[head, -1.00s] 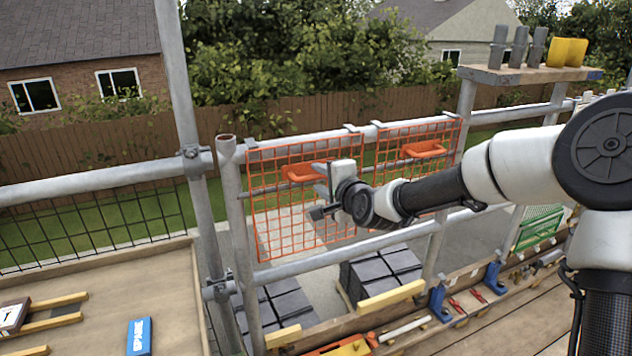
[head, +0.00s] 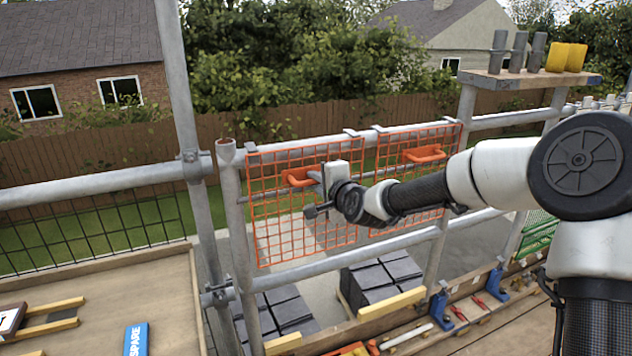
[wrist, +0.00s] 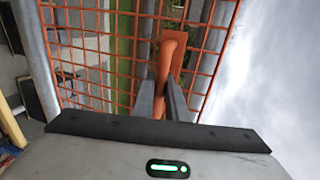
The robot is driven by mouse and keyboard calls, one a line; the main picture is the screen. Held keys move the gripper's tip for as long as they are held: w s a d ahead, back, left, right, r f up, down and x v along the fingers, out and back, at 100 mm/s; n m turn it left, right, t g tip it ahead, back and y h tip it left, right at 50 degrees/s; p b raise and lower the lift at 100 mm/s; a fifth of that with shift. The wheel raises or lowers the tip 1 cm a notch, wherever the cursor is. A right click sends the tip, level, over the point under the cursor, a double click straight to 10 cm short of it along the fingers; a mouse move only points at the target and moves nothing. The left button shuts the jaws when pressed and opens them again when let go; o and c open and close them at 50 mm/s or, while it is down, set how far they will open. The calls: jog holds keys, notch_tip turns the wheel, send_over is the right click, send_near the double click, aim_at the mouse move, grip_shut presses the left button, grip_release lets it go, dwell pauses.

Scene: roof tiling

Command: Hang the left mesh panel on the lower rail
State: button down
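The left mesh panel (head: 290,225) is an orange grid with an orange handle (head: 296,177) near its top. It hangs upright by its top edge at the upper rail (head: 280,150). The lower rail (head: 320,266) runs near its bottom edge. My gripper (head: 316,177) is at the handle, in front of the panel. In the wrist view, its two dark fingers (wrist: 161,98) lie close on both sides of the handle (wrist: 172,52) and look shut on it. Exact finger contact is partly hidden.
A second orange mesh panel (head: 415,150) hangs just right on the upper rail. An upright post (head: 237,220) stands close left. Stacks of grey tiles (head: 380,285) lie below, behind the rail. A shelf (head: 520,77) with grey tubes and yellow blocks is at upper right.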

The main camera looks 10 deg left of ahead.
jog(key=shift+r, duration=0.15)
jog(key=shift+r+p, duration=1.45)
jog(key=shift+r, duration=1)
jog(key=f+p+v, duration=0.1)
jog(key=f+v, duration=0.1)
jog(key=v, duration=0.7)
jog(key=shift+s+d, duration=0.35)
jog(key=shift+s, duration=0.15)
jog(key=shift+f, duration=0.1)
